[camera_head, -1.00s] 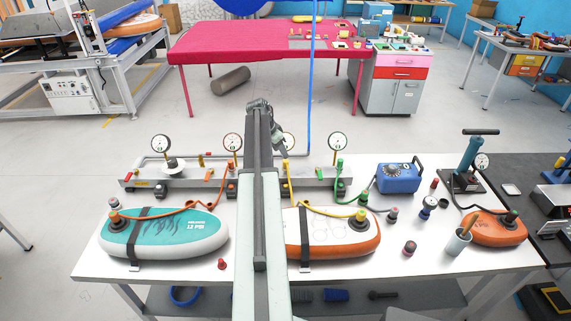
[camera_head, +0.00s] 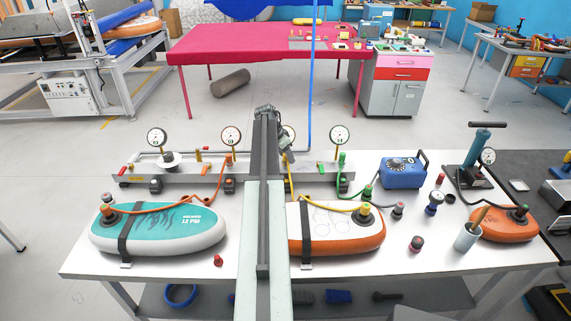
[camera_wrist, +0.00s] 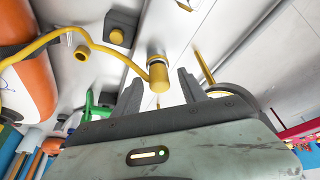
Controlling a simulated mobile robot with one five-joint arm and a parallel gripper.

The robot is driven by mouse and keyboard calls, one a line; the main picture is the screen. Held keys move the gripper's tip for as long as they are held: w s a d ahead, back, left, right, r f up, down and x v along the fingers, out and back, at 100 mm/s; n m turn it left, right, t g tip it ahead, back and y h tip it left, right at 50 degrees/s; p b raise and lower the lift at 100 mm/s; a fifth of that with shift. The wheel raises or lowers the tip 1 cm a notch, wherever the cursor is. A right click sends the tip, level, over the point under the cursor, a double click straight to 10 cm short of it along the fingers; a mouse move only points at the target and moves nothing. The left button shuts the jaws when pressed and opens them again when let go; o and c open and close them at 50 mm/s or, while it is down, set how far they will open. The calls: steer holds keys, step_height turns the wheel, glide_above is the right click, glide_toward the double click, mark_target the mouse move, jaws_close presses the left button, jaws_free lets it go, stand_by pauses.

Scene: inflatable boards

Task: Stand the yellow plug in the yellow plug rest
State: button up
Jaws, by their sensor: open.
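The yellow plug (camera_wrist: 158,73) is a yellow cylinder at the end of a yellow hose, by a metal fitting on the pale manifold in the wrist view. My gripper (camera_wrist: 160,84) is open, with its fingertips on either side of the plug in the picture; I cannot tell whether they touch it. A dark block with a round yellow top (camera_wrist: 117,36), which looks like the yellow plug rest, sits up and left of the plug. In the head view my gripper (camera_head: 287,153) is over the manifold, and my arm hides the rest.
The yellow hose (camera_head: 318,205) runs to the orange board (camera_head: 338,242). A teal board (camera_head: 160,238) lies left. Gauges stand along the manifold (camera_head: 185,174). A blue box (camera_head: 403,170) stands right.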

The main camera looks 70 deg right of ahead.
steer(key=shift+r, duration=0.1)
jaws_close()
steer(key=shift+r, duration=0.1)
